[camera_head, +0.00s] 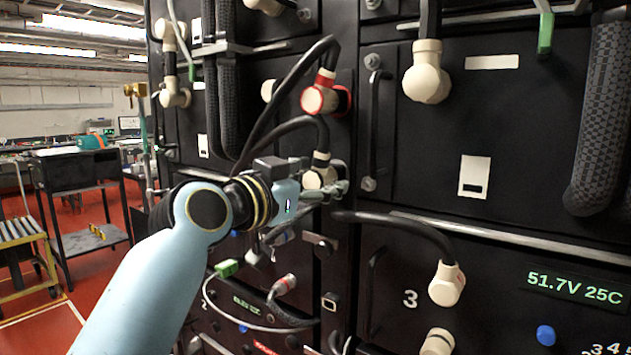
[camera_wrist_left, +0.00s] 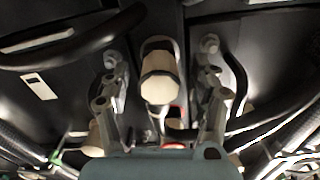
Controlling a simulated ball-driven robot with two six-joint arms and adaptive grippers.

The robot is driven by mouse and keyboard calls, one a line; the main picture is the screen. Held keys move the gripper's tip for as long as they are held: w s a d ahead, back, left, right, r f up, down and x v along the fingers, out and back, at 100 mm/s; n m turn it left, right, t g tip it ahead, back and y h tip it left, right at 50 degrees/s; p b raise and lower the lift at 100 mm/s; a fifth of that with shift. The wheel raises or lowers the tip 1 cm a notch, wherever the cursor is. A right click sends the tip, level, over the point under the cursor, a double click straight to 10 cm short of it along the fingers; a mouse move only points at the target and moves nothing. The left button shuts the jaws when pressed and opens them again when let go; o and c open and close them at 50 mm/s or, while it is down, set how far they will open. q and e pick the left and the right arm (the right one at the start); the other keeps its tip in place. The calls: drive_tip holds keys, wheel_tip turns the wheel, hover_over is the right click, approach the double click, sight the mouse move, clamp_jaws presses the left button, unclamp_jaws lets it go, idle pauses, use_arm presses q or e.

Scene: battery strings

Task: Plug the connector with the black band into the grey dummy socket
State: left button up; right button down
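The cream connector with the black band (camera_head: 320,172) is on the black battery rack, with a black cable from its upper end. My left gripper (camera_head: 328,189) is at this connector and partly covers it in the head view. In the left wrist view the connector with the black band (camera_wrist_left: 160,80) lies between the two fingers of my left gripper (camera_wrist_left: 160,88). The fingers are spread, with a visible gap on each side of it. I cannot pick out the grey dummy socket for certain. My right gripper is not in view.
A red-banded connector (camera_head: 320,97) is just above. Another cream connector (camera_head: 446,284) is at lower right, its black cable reaching towards my gripper. A metal rail (camera_head: 510,238) and a black handle (camera_head: 375,125) stick out nearby. Free red floor (camera_head: 100,265) is at left.

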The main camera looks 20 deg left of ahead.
use_arm(q)
drive_tip(key=v, duration=1.2)
